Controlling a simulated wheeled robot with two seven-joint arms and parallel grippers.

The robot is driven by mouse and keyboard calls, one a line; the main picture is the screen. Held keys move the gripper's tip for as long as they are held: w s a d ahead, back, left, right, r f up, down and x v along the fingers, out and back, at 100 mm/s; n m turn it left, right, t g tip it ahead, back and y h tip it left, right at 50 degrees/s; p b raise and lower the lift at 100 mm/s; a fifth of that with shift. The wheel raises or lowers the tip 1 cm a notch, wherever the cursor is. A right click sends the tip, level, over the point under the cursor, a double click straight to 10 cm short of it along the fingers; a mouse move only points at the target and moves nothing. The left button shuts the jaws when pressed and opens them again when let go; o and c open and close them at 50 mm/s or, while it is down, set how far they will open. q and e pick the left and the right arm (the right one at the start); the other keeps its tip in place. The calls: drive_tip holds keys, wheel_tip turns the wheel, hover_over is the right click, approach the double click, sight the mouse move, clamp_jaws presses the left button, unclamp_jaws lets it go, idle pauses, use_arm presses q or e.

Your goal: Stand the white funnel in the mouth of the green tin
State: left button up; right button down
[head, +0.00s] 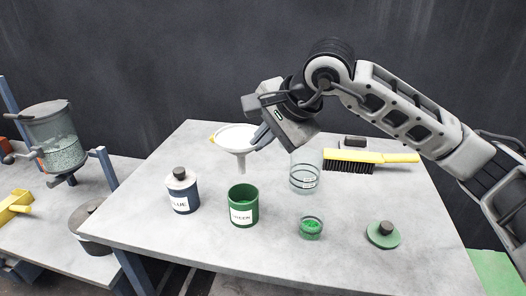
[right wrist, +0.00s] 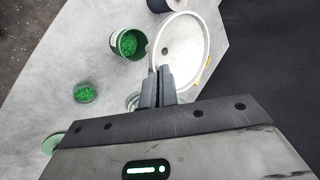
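The white funnel (head: 234,136) is upright, its bowl up and its spout pointing down, held above the table. My right gripper (head: 260,137) is shut on the right side of its rim. In the right wrist view the fingers (right wrist: 157,88) pinch the rim of the funnel (right wrist: 185,45). The green tin (head: 243,211) stands open on the table below the funnel, its label facing me. The spout end is above and apart from the tin. In the right wrist view the tin (right wrist: 122,46) holds green granules and lies beside the funnel. My left gripper is out of view.
A glass jar (head: 304,178), a small dish of green granules (head: 311,228), a green lid (head: 383,235) and a yellow-handled brush (head: 365,157) are to the right. The table's front is clear.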

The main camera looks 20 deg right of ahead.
idle(0.3)
use_arm(q)
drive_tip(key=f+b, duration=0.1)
drive_tip(key=b, duration=0.4)
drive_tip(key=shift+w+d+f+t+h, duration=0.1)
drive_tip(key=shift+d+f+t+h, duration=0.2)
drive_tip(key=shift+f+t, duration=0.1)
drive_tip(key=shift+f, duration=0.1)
idle(0.4)
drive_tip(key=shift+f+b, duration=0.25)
drive_tip(key=shift+b, duration=0.1)
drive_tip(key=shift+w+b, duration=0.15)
drive_tip(key=shift+b, duration=0.45)
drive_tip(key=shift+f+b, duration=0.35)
drive_tip(key=shift+b, duration=0.05)
